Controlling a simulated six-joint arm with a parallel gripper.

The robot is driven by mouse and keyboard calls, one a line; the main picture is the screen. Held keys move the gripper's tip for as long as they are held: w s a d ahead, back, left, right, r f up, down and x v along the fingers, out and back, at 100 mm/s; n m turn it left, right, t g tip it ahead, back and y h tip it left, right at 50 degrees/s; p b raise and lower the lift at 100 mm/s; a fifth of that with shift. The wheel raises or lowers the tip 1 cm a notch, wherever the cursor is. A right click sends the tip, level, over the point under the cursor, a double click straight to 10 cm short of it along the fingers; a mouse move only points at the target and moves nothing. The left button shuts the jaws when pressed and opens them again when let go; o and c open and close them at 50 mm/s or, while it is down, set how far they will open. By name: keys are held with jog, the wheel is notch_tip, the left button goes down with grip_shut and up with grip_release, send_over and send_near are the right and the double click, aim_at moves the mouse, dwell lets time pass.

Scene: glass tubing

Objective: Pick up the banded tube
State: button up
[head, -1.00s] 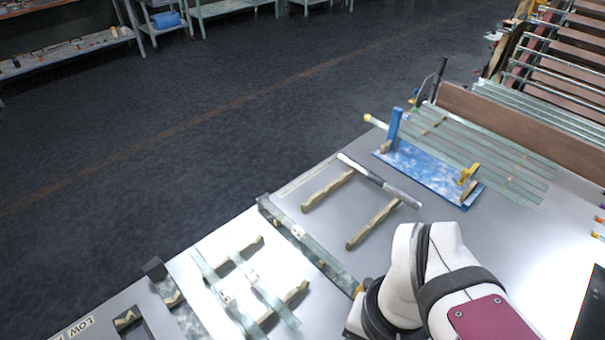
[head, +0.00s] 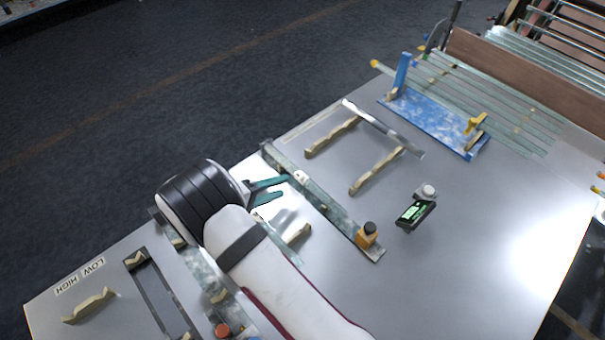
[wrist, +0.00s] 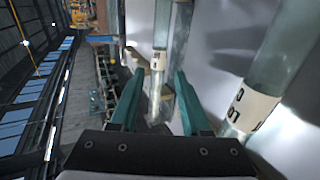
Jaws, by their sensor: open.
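Two clear tubes with pale bands show in the wrist view. One banded tube (wrist: 158,62) runs up the picture, in line with the gap between my fingers; I cannot tell its depth relative to them. The other banded tube (wrist: 252,106) lies to the right, outside the right finger, with dark marks on its band. My gripper (head: 284,188) is open, with teal fingers, over the left part of the bench; it also shows in the wrist view (wrist: 159,74). In the head view my arm hides most of both tubes and their notched wooden supports.
A greenish rail (head: 318,199) with an orange block (head: 367,239) lies just right of my gripper. The bench's right front is clear.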

aim_at(299, 179)
jog(key=x, duration=0.7)
jog(key=shift+w+a+r, duration=0.1)
grip_shut()
